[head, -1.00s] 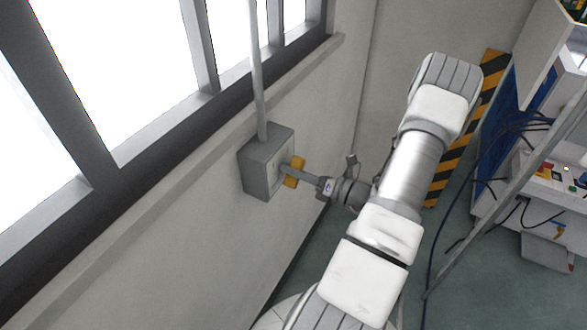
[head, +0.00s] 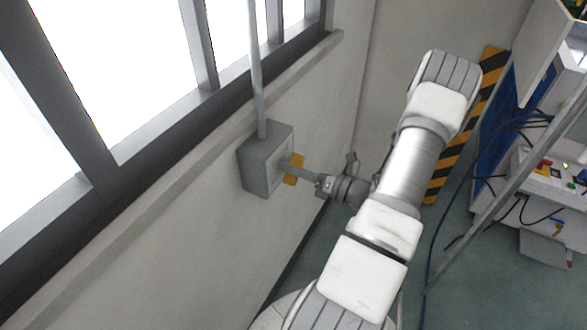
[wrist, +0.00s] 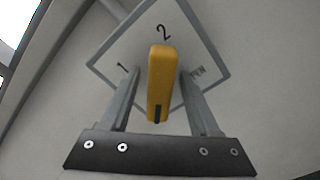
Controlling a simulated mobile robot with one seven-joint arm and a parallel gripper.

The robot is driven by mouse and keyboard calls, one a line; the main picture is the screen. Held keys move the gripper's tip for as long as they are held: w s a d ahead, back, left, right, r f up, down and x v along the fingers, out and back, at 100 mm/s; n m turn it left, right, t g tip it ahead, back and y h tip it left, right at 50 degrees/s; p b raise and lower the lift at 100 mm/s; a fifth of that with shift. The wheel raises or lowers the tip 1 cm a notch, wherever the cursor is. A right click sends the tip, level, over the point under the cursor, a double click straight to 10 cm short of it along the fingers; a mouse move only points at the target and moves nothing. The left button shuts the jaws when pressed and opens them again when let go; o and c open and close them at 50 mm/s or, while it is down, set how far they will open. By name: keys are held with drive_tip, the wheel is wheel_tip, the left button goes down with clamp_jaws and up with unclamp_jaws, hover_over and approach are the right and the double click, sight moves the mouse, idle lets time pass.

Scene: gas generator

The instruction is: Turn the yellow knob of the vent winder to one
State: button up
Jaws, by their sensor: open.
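The vent winder is a grey box (head: 262,163) on the wall below the window, with a pipe rising from its top. Its yellow knob (head: 294,168) sticks out from the face towards my gripper (head: 287,167). In the wrist view the knob (wrist: 161,85) is an elongated yellow bar with a dark mark at its lower end. The plate (wrist: 200,45) behind it shows a "2" at the top, a "1" at the left and a partly covered label at the right. My gripper (wrist: 157,85) is open, with one finger on each side of the knob; contact cannot be told.
A grey pipe (head: 257,75) runs up from the box past the window ledge. At the right stand a yellow-black striped panel (head: 447,150) and a white machine (head: 545,195) with cables. Bare wall lies around the box.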

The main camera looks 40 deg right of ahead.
drive_tip(key=b+v, duration=0.3)
drive_tip(key=v, duration=1.4)
drive_tip(key=shift+s, duration=0.2)
drive_tip(key=shift+d, duration=0.1)
